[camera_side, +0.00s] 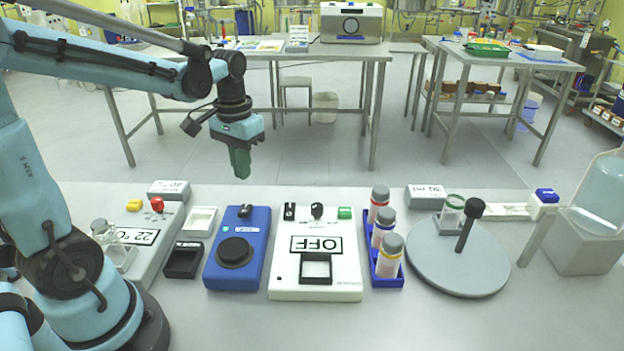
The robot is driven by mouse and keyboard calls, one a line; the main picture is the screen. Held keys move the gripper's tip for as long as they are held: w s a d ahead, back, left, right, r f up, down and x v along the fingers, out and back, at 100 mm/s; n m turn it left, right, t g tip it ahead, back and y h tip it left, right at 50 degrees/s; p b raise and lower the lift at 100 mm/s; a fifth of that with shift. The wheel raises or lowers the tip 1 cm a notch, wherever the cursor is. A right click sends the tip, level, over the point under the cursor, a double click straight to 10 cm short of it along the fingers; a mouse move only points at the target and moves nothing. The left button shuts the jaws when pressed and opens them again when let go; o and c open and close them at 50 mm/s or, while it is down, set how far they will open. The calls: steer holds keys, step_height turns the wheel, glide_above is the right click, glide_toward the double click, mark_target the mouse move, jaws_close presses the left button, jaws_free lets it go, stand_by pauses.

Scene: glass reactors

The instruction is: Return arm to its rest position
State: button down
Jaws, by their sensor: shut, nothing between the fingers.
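My gripper (240,163) hangs at the end of my light-blue arm, pointing down. It is shut and empty, with its green fingers together. It is in the air above the far edge of the bench, over the blue device in the picture, and touches nothing. The blue device (238,250) has a round black plate on top and stands below the gripper.
A white device (345,268) reading OFF, a blue rack (386,279) with several capped vials, and a grey round stand (458,262) with a black-topped post stand to the right. A grey device (137,237) reading 22 °C is left. The bench front is clear.

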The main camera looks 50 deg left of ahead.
steer(key=shift+r, duration=0.15)
steer(key=shift+d, duration=0.1)
steer(key=s+d+r+m+t, duration=0.1)
steer(key=s+d+m+t, duration=0.2)
steer(key=d+t, duration=0.4)
steer(key=d, duration=0.3)
steer(key=shift+r, duration=0.25)
